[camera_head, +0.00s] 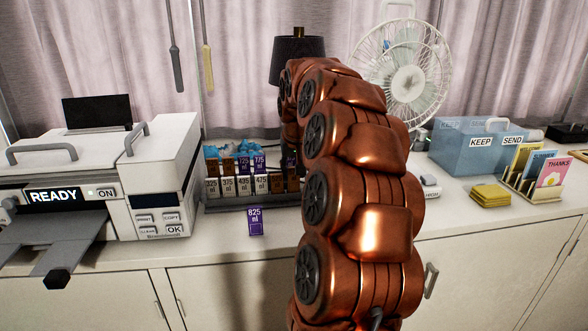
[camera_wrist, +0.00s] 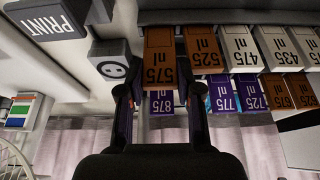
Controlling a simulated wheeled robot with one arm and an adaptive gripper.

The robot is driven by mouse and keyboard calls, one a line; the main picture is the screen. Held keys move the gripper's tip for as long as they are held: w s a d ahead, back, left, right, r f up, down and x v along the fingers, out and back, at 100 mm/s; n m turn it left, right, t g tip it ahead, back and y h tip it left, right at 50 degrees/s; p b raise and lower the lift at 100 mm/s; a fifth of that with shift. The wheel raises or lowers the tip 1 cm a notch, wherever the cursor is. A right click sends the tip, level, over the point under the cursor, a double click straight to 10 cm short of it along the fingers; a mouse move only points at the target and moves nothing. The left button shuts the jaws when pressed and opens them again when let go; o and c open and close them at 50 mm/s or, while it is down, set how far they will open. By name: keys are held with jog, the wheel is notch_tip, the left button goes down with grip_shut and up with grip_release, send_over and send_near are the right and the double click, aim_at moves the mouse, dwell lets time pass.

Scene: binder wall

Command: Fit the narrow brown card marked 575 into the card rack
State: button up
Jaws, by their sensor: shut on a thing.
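The brown card marked 575 (camera_wrist: 160,60) is between the two fingers of my gripper (camera_wrist: 158,92) in the wrist view, and they are shut on it. It stands at the end of a row, beside the brown card marked 525 (camera_wrist: 205,52). It reaches closer to the wrist camera than that card; I cannot tell whether it is seated. The card rack (camera_head: 232,205) is on the counter left of my arm in the head view, with white, brown and purple cards in two rows. My arm hides the gripper and part of the rack's right end there.
A purple card marked 825 (camera_head: 256,222) stands apart in front of the rack. A white printer (camera_head: 160,165) is close on the left.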

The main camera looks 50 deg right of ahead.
jog(key=shift+f, duration=0.3)
jog(key=o, duration=1)
jog(key=v, duration=1.2)
jog(key=shift+d, duration=0.1)
